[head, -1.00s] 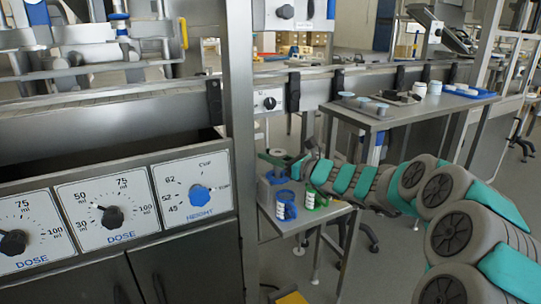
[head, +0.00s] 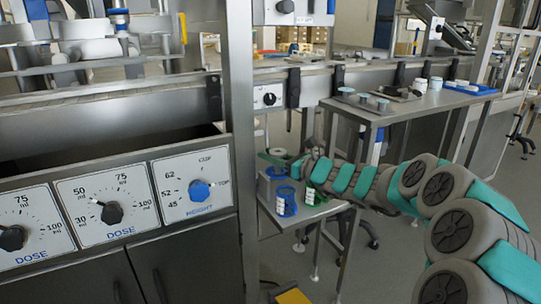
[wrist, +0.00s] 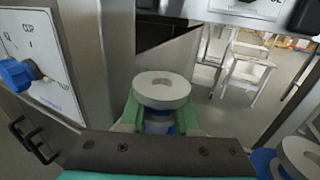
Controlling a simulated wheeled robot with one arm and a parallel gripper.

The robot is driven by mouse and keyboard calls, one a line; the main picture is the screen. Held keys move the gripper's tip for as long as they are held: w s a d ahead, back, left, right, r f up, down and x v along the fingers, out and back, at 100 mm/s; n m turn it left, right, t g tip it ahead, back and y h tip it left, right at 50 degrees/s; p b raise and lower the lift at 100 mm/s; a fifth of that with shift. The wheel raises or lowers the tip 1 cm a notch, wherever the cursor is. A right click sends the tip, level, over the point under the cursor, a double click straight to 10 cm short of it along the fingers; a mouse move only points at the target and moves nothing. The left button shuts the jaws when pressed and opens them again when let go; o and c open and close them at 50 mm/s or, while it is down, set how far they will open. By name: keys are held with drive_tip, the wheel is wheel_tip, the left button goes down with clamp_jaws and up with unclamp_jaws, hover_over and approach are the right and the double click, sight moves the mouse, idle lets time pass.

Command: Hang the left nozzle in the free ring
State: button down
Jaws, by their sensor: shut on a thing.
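My gripper (wrist: 160,122) has green fingers shut on a nozzle (wrist: 146,88), which shows a pale round top with a centre hole and a blue part below. The nozzle stands upright between the fingers. In the head view my gripper (head: 283,158) is over the small side table, and the arm comes in from the right. A second pale round top with a hole (wrist: 301,152), with blue around it, is cut off at the wrist view's lower right corner. I cannot tell which ring is free.
The small steel side table (head: 300,218) stands beside the machine's upright post (head: 240,120). The control panel with a blue height knob (head: 199,190) is left of it. A higher steel table (head: 410,104) with jars and a blue tray (head: 470,89) is behind at the right.

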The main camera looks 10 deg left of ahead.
drive_tip(key=shift+f+b, duration=0.4)
drive_tip(key=shift+f, duration=0.35)
